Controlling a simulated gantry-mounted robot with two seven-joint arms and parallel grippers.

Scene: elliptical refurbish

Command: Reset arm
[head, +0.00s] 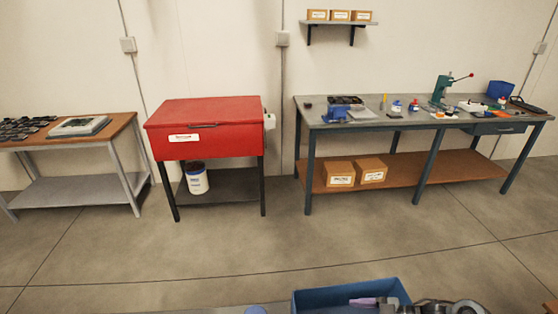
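Neither of my grippers can be made out in the head view. A grey and black mechanical shape (440,307) shows at the bottom edge, right of centre. It is cut off by the frame, and I cannot tell whether it is part of my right arm or a separate thing.
A blue bin (310,302) with a light purple item (364,301) stands at the bottom edge, beside a blue round thing (255,310). Farther off are a wooden-topped table (112,129), a red cabinet (215,145) and a cluttered workbench (400,125). The floor (250,250) between is clear.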

